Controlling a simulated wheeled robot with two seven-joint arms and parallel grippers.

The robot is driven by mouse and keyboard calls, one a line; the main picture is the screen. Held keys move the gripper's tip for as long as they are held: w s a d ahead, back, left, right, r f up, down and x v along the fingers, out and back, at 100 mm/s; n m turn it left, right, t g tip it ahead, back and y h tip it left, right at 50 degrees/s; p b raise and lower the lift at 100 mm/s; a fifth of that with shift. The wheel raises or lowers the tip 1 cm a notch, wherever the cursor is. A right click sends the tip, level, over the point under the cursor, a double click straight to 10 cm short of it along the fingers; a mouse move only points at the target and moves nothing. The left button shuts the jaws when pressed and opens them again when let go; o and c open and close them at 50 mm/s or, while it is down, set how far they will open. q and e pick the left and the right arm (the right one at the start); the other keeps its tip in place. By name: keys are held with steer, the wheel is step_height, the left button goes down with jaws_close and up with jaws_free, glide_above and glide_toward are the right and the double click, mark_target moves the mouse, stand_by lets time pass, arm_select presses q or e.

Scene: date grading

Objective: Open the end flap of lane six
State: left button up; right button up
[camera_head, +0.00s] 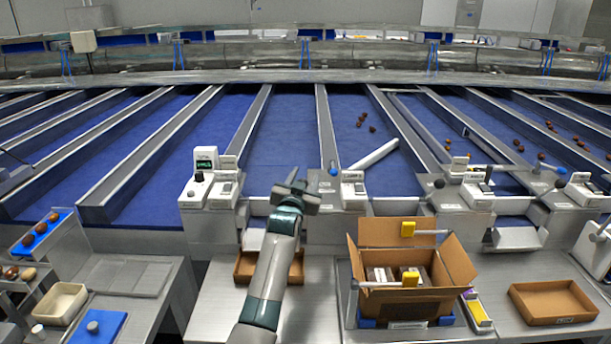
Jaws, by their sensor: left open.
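My left gripper (299,184) reaches up from the bottom centre and is open. It is over the lower end of a blue lane (275,140), between two control boxes. Nothing shows between its fingers. Below and left of it a pale end flap (253,240) hangs above a shallow brown tray; my arm partly hides both. Another pale end flap (517,238) shows at the right. I cannot read any lane number, so I cannot tell which lane is six. My right gripper is not in view.
An open carton (452,262) with packs inside stands right of my arm. White control boxes (211,180) and (354,190) flank the gripper. A shallow brown tray (552,301) lies at the right. A cream bin (62,303) and blue mat (98,326) are at the left.

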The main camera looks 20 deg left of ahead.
arm_select(q)
steer(key=shift+w, duration=0.25)
jaws_close()
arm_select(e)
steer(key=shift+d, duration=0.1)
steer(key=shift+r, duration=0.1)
